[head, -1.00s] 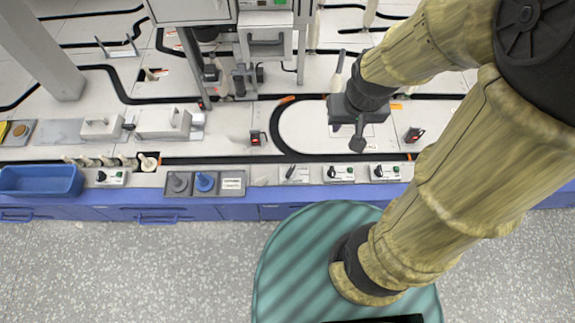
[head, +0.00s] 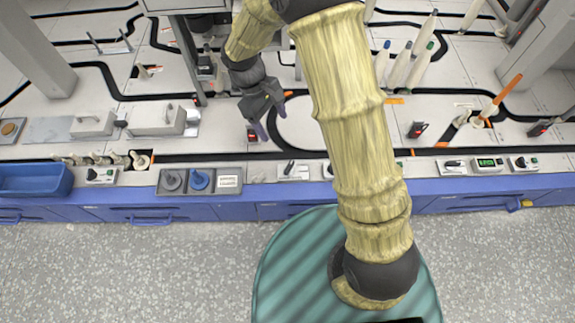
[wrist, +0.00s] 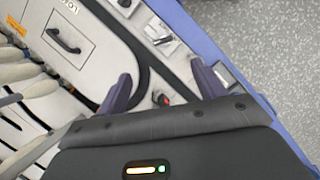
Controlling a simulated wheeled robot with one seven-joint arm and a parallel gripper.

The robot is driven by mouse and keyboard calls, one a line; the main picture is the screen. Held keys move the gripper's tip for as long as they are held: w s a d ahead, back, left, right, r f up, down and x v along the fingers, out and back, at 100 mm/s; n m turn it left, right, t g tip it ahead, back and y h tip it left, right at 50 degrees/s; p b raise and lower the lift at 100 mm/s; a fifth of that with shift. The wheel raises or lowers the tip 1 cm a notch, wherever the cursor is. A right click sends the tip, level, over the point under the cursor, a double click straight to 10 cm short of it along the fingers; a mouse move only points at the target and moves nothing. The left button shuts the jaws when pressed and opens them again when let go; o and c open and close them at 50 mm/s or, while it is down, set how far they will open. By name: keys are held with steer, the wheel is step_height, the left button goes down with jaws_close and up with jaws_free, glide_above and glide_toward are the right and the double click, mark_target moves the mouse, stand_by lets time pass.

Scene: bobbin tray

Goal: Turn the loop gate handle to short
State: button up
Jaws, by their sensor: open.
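A pale plate with a small dark lever (head: 291,168) sits on the bench's front strip, below the black track loop; it looks like the loop gate handle. In the head view the lever leans slightly right of upright. What looks like the same plate and lever (wrist: 160,38) shows in the wrist view, ahead of my fingertips. The plate's lettering is too small to read. My gripper (head: 272,122) is open and empty, above the bench, behind the lever and slightly left of it. Its two purple fingers (wrist: 160,72) are spread and apart from the lever.
A red-lit black sensor (head: 252,133) stands close to my gripper. A dark tray with grey and blue knobs (head: 228,181) lies left of the lever. Tall pale bobbins (head: 400,65) stand at the back right. The blue bench edge (head: 235,195) runs along the front.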

mark_target(289, 166)
steer(key=shift+w+a+f+n+h, duration=0.15)
steer(key=shift+a+f+n+h, duration=0.25)
steer(key=shift+a+f, duration=0.5)
steer(key=b+x, duration=0.3)
steer(key=x, duration=0.2)
steer(key=b+x, duration=0.3)
steer(key=x, duration=0.3)
steer(key=b+x, duration=0.3)
steer(key=x, duration=0.3)
steer(key=shift+a+f, duration=0.2)
steer(key=shift+f, duration=0.05)
steer(key=c, duration=1)
